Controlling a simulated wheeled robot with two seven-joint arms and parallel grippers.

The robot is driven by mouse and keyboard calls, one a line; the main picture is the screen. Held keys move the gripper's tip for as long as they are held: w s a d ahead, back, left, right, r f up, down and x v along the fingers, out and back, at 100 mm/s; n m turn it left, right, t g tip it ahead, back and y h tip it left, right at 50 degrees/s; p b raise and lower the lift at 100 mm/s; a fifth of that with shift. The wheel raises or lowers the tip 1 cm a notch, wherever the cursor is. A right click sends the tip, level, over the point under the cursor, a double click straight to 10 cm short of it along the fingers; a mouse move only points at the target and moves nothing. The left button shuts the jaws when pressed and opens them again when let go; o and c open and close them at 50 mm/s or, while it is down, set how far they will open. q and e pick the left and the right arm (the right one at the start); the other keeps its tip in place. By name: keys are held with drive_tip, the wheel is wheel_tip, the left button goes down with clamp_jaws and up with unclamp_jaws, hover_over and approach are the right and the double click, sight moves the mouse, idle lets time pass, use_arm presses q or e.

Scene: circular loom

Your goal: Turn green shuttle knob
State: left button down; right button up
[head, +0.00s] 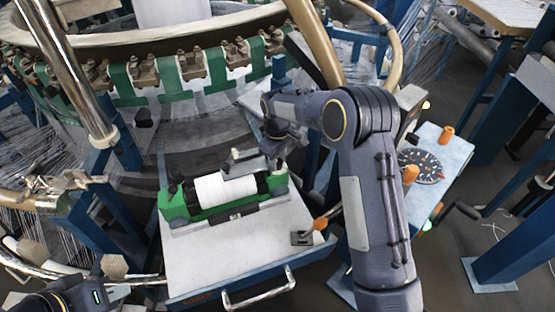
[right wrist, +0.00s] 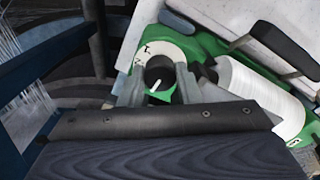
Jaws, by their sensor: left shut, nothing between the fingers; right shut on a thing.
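The green shuttle (head: 178,212) lies on a light-topped stand, with a white spool of thread (head: 225,190) in it. The right wrist view shows its dark round knob (right wrist: 160,78) with a white pointer line, set in a pale dial with marks. My right gripper (right wrist: 160,88) has one finger on each side of the knob and is shut on it. In the head view, my right gripper (head: 277,160) is over the shuttle's right end and hides the knob. Part of my left gripper (head: 75,297) shows at the lower left, away from the shuttle; its fingertips are not clear.
The stand's light top (head: 250,246) is bare in front of the shuttle, with a small orange-knobbed lever (head: 303,238) at right. A metal handle (head: 260,289) is on its front. A dial panel (head: 443,150) stands right; the loom ring (head: 130,48) curves behind.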

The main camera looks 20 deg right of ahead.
drive_tip(key=m, duration=0.6)
drive_tip(key=shift+m, duration=0.4)
idle(0.4)
drive_tip(key=o, duration=0.7)
drive_tip(key=shift+r, duration=3.95)
